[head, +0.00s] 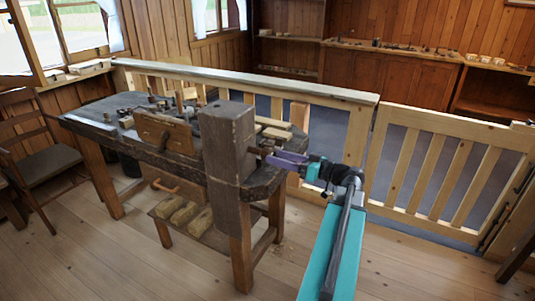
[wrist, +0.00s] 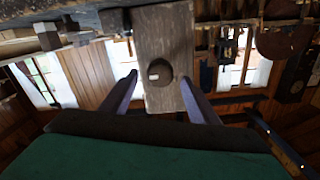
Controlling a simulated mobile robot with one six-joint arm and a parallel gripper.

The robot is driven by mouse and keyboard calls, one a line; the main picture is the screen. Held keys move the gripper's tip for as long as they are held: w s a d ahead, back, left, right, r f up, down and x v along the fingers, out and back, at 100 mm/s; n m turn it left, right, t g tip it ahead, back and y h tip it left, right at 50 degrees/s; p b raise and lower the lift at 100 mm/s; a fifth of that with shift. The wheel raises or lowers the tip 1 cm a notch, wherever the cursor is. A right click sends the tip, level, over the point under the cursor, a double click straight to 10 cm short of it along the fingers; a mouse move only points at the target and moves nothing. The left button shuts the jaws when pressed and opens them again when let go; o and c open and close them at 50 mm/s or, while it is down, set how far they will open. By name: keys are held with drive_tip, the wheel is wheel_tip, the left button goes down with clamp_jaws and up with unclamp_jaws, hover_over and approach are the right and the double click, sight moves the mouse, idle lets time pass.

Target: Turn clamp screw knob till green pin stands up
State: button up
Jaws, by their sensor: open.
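A dark round knob (wrist: 159,72) with a small white mark shows in the wrist view, on the face of a wooden block (wrist: 165,35). My gripper (wrist: 158,80) is open, its two purple fingers to either side of the knob, apart from it as far as I can tell. In the head view my gripper (head: 281,159) points left at the right side of the upright wooden block (head: 228,140) at the bench's end. A dark screw end (head: 261,150) shows between block and fingers. I cannot make out a green pin in either view.
The workbench (head: 95,115) carries a wooden board (head: 165,132) and several small tools and pieces. A wooden railing (head: 345,100) runs close behind the bench and my gripper. A chair (head: 45,155) stands at left. The floor (head: 120,265) in front is clear.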

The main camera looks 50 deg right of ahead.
sight(263, 153)
drive_tip(key=shift+p+x, duration=0.35)
drive_tip(key=shift+x, duration=2.15)
drive_tip(key=c, duration=1)
